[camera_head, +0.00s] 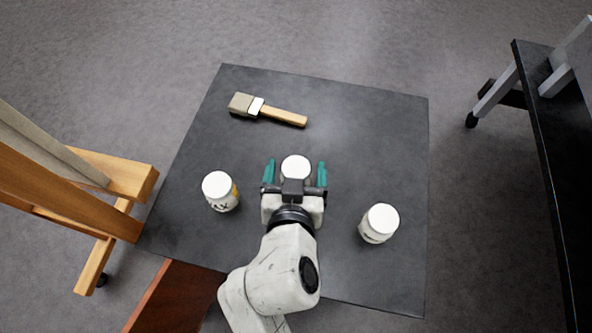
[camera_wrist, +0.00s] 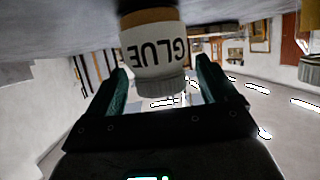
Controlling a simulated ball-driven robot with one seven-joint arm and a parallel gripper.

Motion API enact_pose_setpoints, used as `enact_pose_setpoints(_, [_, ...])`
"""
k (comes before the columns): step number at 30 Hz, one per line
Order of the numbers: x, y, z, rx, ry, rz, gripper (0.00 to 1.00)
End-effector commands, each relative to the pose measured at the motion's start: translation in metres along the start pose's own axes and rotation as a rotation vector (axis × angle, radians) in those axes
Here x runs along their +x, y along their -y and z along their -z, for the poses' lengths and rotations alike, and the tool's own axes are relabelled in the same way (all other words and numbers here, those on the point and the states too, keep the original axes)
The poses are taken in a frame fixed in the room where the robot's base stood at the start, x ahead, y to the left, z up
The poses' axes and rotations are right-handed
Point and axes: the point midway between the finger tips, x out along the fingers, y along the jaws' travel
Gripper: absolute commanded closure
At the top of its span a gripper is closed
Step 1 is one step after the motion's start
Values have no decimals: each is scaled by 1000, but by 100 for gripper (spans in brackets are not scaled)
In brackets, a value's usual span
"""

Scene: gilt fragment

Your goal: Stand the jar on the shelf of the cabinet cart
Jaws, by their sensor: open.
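Three white-lidded jars stand upright on a dark table (camera_head: 340,120) in the head view. The middle jar (camera_head: 295,165) is between the green fingers of my gripper (camera_head: 294,172). In the wrist view this jar, upside down in the picture, reads GLUE (camera_wrist: 158,58). The fingers are open on either side of it, with a gap visible at least on the right. A second jar (camera_head: 220,191) with partly legible lettering is to the left. A third jar (camera_head: 379,223) is to the right. I cannot identify the cabinet cart or its shelf for certain.
A brush (camera_head: 268,109) with a wooden handle lies at the back of the table. A wooden easel-like frame (camera_head: 120,175) is close on the left. A black-topped piece (camera_head: 560,160) with grey legs and a caster stands at right. Bare floor separates it from the table.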

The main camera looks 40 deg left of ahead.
Motion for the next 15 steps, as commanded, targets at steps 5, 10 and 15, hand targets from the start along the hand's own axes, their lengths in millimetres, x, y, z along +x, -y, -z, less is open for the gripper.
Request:
enact_pose_setpoints(5, [6, 0, 0, 0, 0, 1, 15])
enact_pose_setpoints(10, [6, 0, 0, 1, 0, 1, 18])
enact_pose_setpoints(15, [6, 0, 0, 1, 0, 1, 34])
